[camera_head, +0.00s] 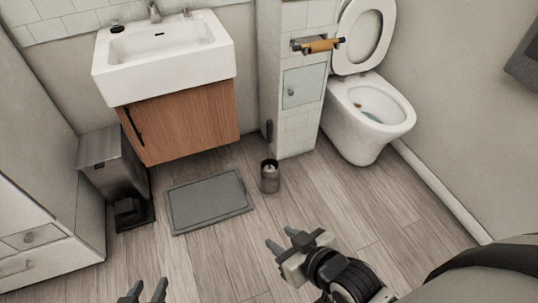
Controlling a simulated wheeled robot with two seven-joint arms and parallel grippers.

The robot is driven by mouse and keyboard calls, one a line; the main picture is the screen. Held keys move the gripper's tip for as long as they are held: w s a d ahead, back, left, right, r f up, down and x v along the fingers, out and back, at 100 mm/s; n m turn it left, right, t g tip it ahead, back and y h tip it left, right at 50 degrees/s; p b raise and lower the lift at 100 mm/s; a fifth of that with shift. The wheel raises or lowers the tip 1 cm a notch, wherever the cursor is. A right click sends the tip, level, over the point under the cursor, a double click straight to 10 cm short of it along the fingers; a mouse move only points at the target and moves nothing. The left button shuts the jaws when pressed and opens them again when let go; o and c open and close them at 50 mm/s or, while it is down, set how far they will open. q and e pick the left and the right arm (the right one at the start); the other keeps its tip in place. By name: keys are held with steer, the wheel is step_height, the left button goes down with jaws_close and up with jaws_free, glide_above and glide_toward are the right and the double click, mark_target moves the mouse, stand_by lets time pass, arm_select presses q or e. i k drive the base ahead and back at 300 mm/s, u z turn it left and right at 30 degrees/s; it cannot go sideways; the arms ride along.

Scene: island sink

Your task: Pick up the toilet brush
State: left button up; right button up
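The toilet brush stands upright in a dark metal holder (269,178) on the floor, in front of the tiled partition. Its dark handle (269,131) points up, and its pale head shows at the holder's mouth. My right gripper (281,240) is open and empty, nearer to me than the holder and apart from it. My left gripper (148,288) shows only its fingertips at the bottom edge, spread apart with nothing between them.
A grey mat (208,203) lies left of the holder, below the sink cabinet (185,125). A pedal bin (113,165) stands further left. The toilet (365,120) is at the back right. The wooden floor between the holder and my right gripper is clear.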

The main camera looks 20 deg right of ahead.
mark_target(270, 167)
steer(key=z, duration=1)
steer(key=k, duration=0.8)
steer(key=z, duration=1.45)
steer(key=i, duration=1.75)
steer(key=u, duration=1.6)
steer(key=i, duration=0.9)
steer(key=u, duration=0.95)
steer(key=i, duration=0.95)
steer(key=z, duration=0.05)
